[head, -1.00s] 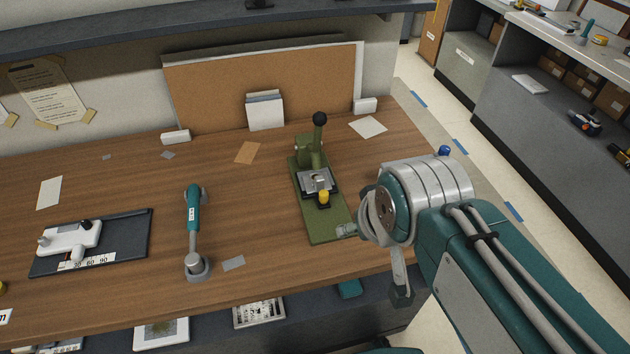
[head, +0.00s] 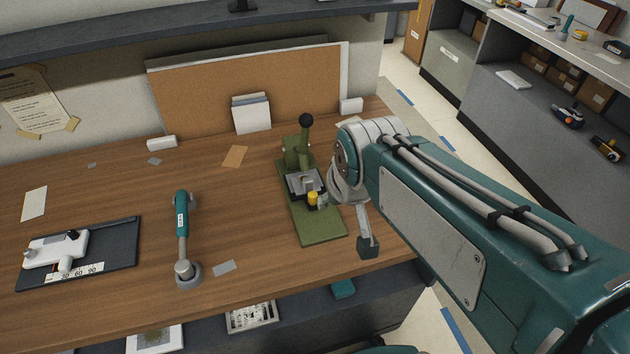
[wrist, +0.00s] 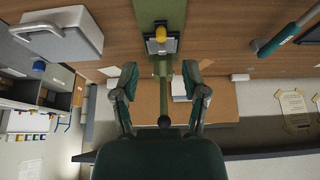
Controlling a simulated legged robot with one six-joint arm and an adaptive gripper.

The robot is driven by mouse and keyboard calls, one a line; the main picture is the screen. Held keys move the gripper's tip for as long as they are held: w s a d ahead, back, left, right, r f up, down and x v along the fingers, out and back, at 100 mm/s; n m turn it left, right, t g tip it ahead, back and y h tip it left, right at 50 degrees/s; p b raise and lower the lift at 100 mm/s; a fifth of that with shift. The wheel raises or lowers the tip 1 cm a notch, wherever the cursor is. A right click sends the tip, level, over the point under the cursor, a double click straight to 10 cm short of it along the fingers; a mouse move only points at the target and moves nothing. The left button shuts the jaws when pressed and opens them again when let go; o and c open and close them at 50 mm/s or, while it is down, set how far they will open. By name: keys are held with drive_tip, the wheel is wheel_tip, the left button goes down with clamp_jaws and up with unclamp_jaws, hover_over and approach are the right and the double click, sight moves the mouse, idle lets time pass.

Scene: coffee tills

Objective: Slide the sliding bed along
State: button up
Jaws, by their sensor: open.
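The green press (head: 318,226) stands on the bench with an upright lever topped by a black ball. On its base is a grey plate with a yellow knob (head: 312,198), which I take as the sliding bed (head: 303,183). In the wrist view the bed (wrist: 154,47) and yellow knob (wrist: 160,33) lie just past my fingertips, centred between them. My gripper (head: 345,224) is open and empty at the press's right side. One fingertip appears beside the yellow knob in the head view; I cannot tell whether it touches.
A teal-handled tool (head: 182,215) and a dark board (head: 118,262) with a white carriage lie left on the bench. A corkboard (head: 240,85) and a white card stack (head: 251,115) stand behind the press. A white box (wrist: 62,40) shows in the wrist view. Bench left of the press is mostly clear.

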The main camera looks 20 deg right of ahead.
drive_tip(key=g, duration=0.1)
hover_over(314, 195)
drive_tip(key=s, duration=0.2)
wheel_tip(314, 195, down, 8)
drive_tip(key=x, duration=0.7)
drive_tip(key=shift+s+a+f, duration=0.1)
drive_tip(key=shift+s+f, duration=0.1)
drive_tip(key=shift+f, duration=0.05)
drive_tip(key=shift+w+f, duration=0.15)
drive_tip(key=shift+f, duration=0.2)
drive_tip(key=shift+c, duration=0.3)
drive_tip(key=shift+r, duration=0.1)
clamp_jaws()
